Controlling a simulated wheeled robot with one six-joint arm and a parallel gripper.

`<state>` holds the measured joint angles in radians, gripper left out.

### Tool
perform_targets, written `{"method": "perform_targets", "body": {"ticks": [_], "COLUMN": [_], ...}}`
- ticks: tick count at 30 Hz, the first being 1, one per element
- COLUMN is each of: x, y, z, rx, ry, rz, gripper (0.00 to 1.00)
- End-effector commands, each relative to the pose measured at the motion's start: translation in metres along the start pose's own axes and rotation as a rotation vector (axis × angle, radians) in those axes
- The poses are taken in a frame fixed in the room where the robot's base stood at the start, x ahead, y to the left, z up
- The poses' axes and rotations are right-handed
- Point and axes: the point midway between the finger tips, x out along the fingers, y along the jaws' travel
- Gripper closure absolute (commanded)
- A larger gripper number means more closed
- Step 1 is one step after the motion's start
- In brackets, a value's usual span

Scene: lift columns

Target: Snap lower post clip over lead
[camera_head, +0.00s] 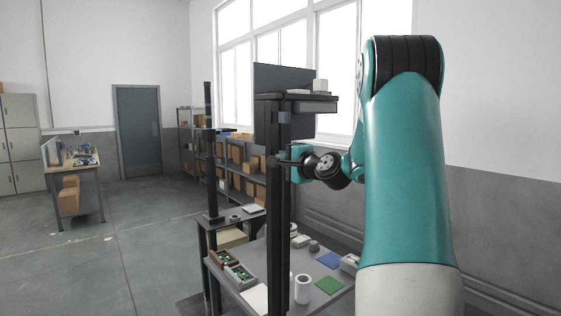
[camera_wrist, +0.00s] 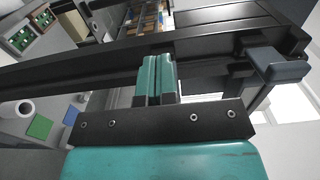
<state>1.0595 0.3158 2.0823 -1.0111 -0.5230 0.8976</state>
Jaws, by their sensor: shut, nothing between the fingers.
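A dark upright post (camera_head: 274,200) stands at the bench, and it runs across the wrist view (camera_wrist: 60,73). A grey-blue clip (camera_head: 284,118) sits on the post near its top. A grey-blue clip piece (camera_wrist: 278,66) juts from the post at the right in the wrist view; I cannot tell whether it is the same one. My gripper (camera_wrist: 158,78) has its two teal fingers together, empty, their tips over the post face. In the head view my gripper (camera_head: 285,161) is at the post, below the upper clip. I cannot make out the lower clip or the lead.
Shelves of boxes stand behind. Floor at left is open.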

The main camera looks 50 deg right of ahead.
Motion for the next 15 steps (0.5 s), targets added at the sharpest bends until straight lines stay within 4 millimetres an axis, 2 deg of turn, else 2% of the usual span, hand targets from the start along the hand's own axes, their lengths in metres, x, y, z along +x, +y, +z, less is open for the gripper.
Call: {"method": "perform_targets", "body": {"ticks": [15], "x": [-0.001], "y": [0.0], "z": [-0.021], "rx": [0.0], "ry": [0.001], "rz": [0.0], "gripper": [1.0]}}
